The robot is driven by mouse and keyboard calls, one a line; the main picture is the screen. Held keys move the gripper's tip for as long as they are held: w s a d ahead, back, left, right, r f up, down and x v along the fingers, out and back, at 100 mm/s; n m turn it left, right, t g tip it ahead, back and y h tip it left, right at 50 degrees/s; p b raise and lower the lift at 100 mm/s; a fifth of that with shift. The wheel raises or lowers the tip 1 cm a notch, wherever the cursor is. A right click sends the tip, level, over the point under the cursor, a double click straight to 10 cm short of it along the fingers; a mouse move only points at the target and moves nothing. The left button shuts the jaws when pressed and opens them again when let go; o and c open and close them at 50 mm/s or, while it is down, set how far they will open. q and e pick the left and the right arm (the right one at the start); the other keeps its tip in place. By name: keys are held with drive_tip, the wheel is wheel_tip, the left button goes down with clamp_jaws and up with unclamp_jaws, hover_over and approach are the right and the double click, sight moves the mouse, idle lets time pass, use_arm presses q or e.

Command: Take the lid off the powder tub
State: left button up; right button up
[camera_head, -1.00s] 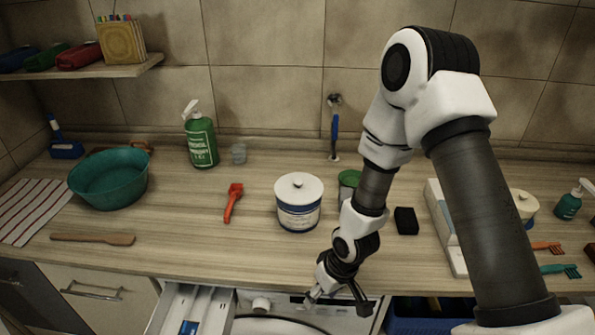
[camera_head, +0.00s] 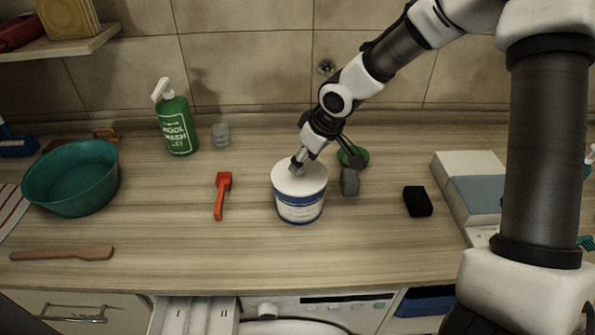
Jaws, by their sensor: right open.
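The white powder tub (camera_head: 300,209) with a blue-banded label stands upright on the counter, centre of the head view. Its white lid (camera_head: 306,184) is on top. The lid's knob is hidden behind a finger of my right gripper. My right gripper (camera_head: 323,172) is open and reaches down from the upper right. One finger is over the lid near its middle, and the other is beside the tub's right side. I cannot tell whether the fingers touch the lid. My left gripper is not in view.
A green round object (camera_head: 353,157) sits partly hidden behind the gripper. A red tool (camera_head: 221,195) lies to the left, and a black block (camera_head: 418,201) to the right. A green bottle (camera_head: 176,124), teal basin (camera_head: 72,180) and open drawer (camera_head: 195,318) are farther left.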

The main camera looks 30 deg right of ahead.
sight(300, 173)
drive_tip(key=x, duration=0.2)
drive_tip(key=shift+w+f, duration=0.1)
drive_tip(key=shift+f, duration=0.35)
drive_tip(key=shift+w+f, duration=0.3)
drive_tip(key=shift+s+r, duration=0.1)
drive_tip(key=shift+s, duration=0.1)
drive_tip(key=c, duration=0.9)
